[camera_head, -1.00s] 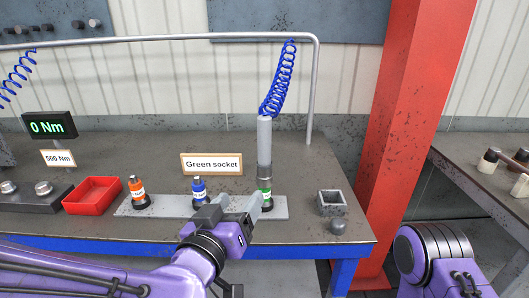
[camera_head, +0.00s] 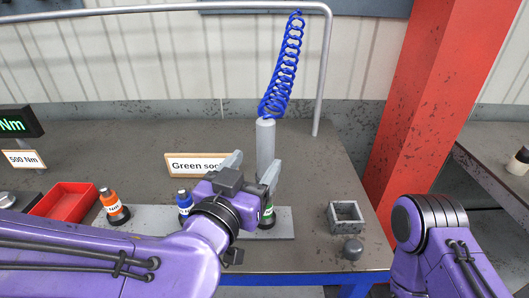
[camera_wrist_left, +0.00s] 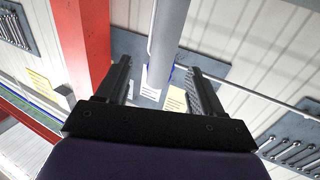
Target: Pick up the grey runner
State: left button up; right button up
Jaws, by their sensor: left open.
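The grey runner (camera_head: 265,138) is an upright grey cylinder below a blue coiled hose (camera_head: 283,70). Its lower part is hidden behind my left gripper (camera_head: 251,167), above the green socket (camera_head: 267,216). My left gripper is open, with its fingers pointing toward the runner. In the left wrist view the runner (camera_wrist_left: 168,35) shows between the two fingers (camera_wrist_left: 160,78); whether it is inside the jaws or just beyond them I cannot tell. My right arm shows at the right edge, but its gripper is out of the picture.
A blue socket (camera_head: 184,202) and an orange socket (camera_head: 114,206) stand left on the grey strip (camera_head: 285,226). A sign (camera_head: 193,164) stands behind. A red tray (camera_head: 66,200) is at left, a square grey holder (camera_head: 345,216) at right. A red post (camera_head: 430,110) rises beyond.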

aim_at(262, 146)
pick_arm(q)
jog(key=shift+w+d+r+p, duration=0.35)
jog(key=shift+r+p, duration=0.25)
jog(key=shift+p, duration=0.5)
jog(key=w, duration=0.3)
jog(key=shift+w+d+f, duration=0.2)
jog(key=shift+d+f, duration=0.15)
jog(key=shift+d, duration=0.05)
jog(key=x, duration=0.1)
jog(key=p+x, duration=0.2)
jog(key=x, duration=0.1)
jog(key=shift+w+a+r, duration=0.1)
jog(key=shift+a+r, duration=0.1)
jog(key=shift+r, duration=0.05)
jog(key=shift+w+d+f, duration=0.1)
jog(key=shift+w+d, duration=0.15)
jog(key=shift+w, duration=0.1)
jog(key=shift+a, duration=0.1)
grip_shut()
jog(key=shift+w, duration=0.1)
